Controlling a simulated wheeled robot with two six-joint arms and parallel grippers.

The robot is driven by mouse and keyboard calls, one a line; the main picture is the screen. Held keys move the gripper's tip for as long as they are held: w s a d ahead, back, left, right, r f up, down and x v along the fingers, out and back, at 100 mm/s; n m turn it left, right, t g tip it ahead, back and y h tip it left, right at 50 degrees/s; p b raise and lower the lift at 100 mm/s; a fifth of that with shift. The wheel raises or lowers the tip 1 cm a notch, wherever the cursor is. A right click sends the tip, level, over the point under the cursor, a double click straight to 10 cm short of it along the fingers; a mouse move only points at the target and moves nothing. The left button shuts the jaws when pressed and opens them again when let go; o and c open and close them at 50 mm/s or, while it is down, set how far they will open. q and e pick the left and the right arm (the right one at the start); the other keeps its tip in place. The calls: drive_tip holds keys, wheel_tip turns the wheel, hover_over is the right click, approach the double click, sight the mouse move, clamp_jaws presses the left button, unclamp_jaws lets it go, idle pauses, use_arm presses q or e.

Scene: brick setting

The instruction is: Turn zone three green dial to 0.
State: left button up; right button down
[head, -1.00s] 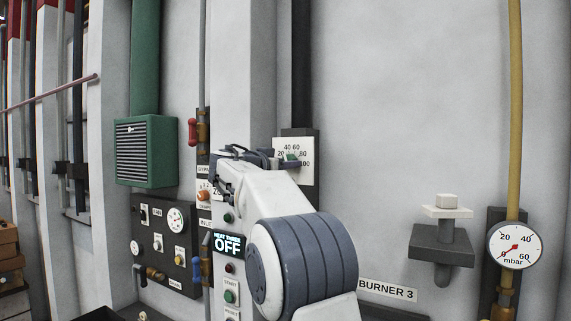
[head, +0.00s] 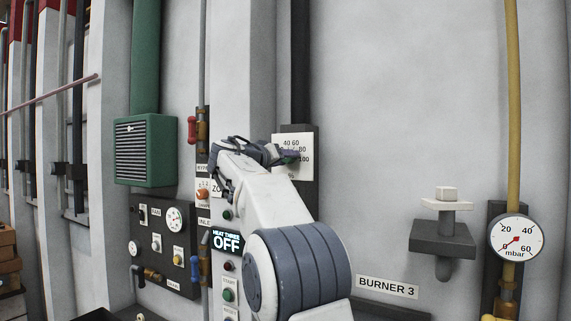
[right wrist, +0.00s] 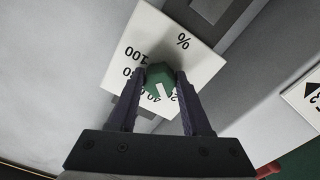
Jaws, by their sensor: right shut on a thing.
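The green dial (right wrist: 158,76) sits on a white scale plate (right wrist: 188,72) marked in percent, seen upside down in the right wrist view. My right gripper (right wrist: 160,80) is shut on the dial, one dark finger on each side. The dial's white mark slants down and right, towards the low-to-middle numbers; the exact reading is unclear. In the head view the green dial (head: 290,160) is mostly hidden by my right gripper (head: 283,155), and part of the scale is covered. My left gripper is not in view.
A display (head: 227,241) reads HEAT THREE OFF, above a column of buttons. A dark control panel (head: 165,245) and a green vented box (head: 146,151) are on the left. A bracket (head: 443,240) and an mbar gauge (head: 516,239) are on the right. The wall between is clear.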

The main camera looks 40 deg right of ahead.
drive_tip(key=n, duration=0.9)
drive_tip(key=shift+r, duration=0.2)
drive_tip(key=shift+n, duration=0.4)
drive_tip(key=shift+c, duration=1.8)
unclamp_jaws()
drive_tip(key=shift+s+f, duration=0.1)
